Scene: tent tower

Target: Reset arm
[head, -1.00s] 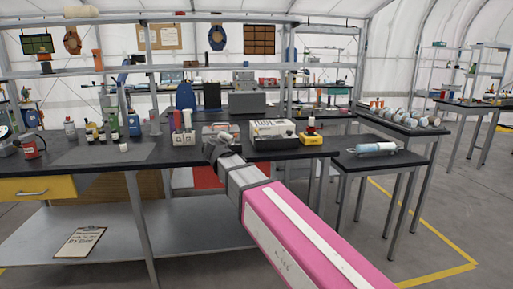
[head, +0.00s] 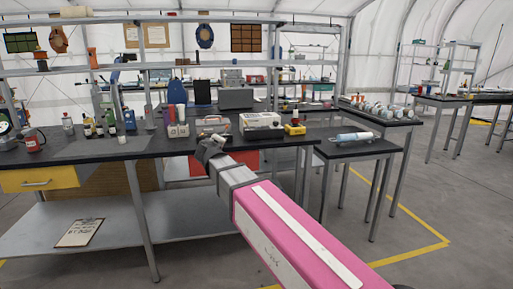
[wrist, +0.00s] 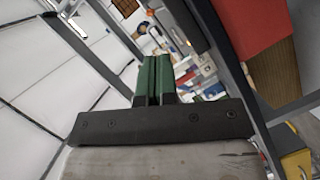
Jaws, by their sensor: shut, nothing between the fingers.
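My pink and grey arm reaches from the lower right up to the front edge of the black-topped workbench (head: 80,160) in the head view. My gripper (head: 208,145) is at the end of it, small and partly hidden by the wrist. In the wrist view my gripper (wrist: 154,75) shows two green fingers side by side, shut, with nothing held between them. The wrist view is tilted, with the bench's red panel (wrist: 255,30) at the upper right.
A white boxy device (head: 262,127) and a yellow item (head: 295,128) stand on the bench near my gripper. A small side table (head: 355,148) holds a light-blue cylinder (head: 356,137). A clipboard (head: 79,233) lies on the lower shelf. Open floor (head: 455,205) lies at right.

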